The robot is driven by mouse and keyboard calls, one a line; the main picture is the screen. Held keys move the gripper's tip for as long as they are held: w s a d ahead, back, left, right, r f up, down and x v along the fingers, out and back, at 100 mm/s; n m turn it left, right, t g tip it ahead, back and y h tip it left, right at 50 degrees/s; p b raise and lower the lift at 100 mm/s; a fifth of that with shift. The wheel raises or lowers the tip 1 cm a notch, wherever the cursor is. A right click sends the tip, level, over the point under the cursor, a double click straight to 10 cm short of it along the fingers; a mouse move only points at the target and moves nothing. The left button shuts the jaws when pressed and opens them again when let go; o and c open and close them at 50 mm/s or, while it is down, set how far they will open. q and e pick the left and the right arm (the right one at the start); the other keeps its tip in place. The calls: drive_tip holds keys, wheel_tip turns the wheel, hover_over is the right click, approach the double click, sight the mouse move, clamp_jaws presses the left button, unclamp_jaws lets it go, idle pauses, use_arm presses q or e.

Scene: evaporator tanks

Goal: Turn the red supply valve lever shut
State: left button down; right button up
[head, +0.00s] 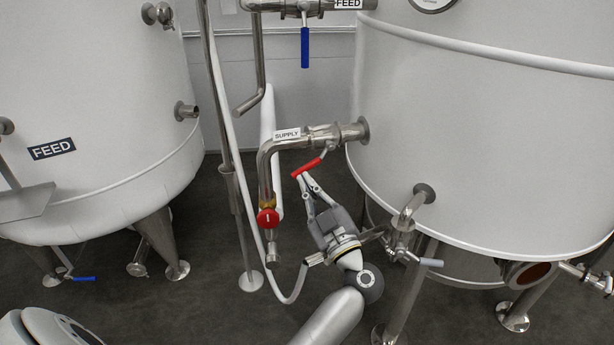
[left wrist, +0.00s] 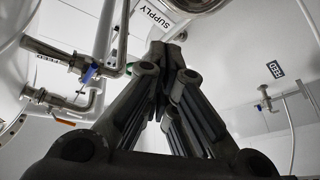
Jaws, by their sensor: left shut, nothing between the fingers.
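The red supply valve lever (head: 308,167) hangs below the steel pipe with the SUPPLY label (head: 287,134), beside the right tank. It slants down to the left from its valve stem. My left gripper (head: 302,180) is shut with nothing in it. Its fingertips are just under the lever's outer half, at or very near it; I cannot tell whether they touch. In the left wrist view the shut fingers (left wrist: 167,50) fill the middle, with the SUPPLY label (left wrist: 155,15) above them. The lever cannot be made out there. My right gripper is not in view.
A red round knob (head: 268,217) sits on the pipe's lower end, left of my gripper. A blue lever (head: 305,48) hangs from the FEED pipe above. The right tank (head: 480,140) and its outlet valve (head: 400,240) stand close to my arm's right side.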

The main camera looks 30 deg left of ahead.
use_arm(q)
wheel_tip(320, 180, up, 3)
hover_over(301, 169)
drive_tip(key=s, duration=0.4)
drive_tip(key=shift+w+d+f+b, duration=0.25)
drive_tip(key=shift+w+f+b, duration=0.05)
drive_tip(key=shift+f, duration=0.35)
drive_tip(key=shift+w+d+f+b, duration=0.2)
drive_tip(key=shift+w+f+b, duration=0.15)
drive_tip(key=shift+f, duration=0.25)
drive_tip(key=shift+w+d+f+b, duration=0.25)
drive_tip(key=shift+f+b, duration=0.05)
drive_tip(key=shift+f, duration=0.35)
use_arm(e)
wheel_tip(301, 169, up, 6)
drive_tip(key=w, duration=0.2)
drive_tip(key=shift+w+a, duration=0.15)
